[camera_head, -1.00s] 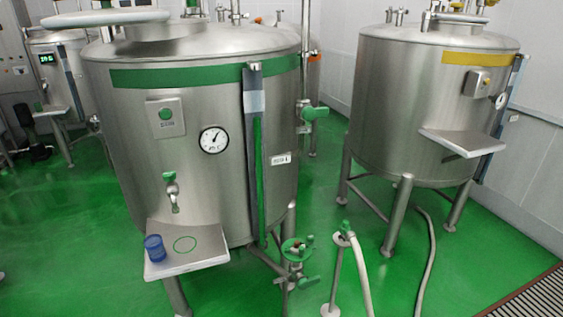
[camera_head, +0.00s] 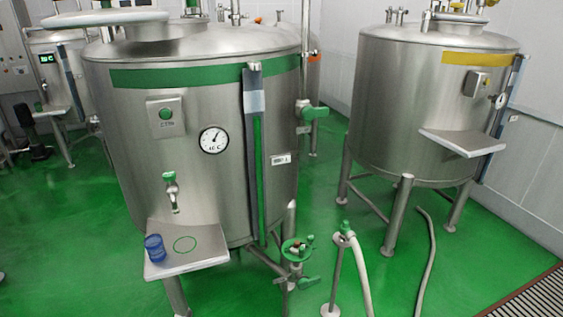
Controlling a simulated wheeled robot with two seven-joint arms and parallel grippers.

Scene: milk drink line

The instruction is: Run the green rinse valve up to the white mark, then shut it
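A large steel tank (camera_head: 210,200) with a green band (camera_head: 150,78) stands left of centre. A green-handled valve (camera_head: 314,112) sits on a pipe at its right side. Below the tank are a green handwheel (camera_head: 298,249) and a green lever valve (camera_head: 294,283). I cannot tell which is the rinse valve or whether any is open. A tall sight gauge (camera_head: 258,190) on the front has a green column topped by a pale section (camera_head: 254,102). I cannot make out a distinct white mark there. Neither gripper is in view.
A small shelf (camera_head: 210,262) carries a blue cup (camera_head: 154,248) and a green ring, below a tap (camera_head: 171,190). A hose stand (camera_head: 336,275) is right of the valves. A yellow-banded tank (camera_head: 410,110) stands at right. Green floor lies between.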

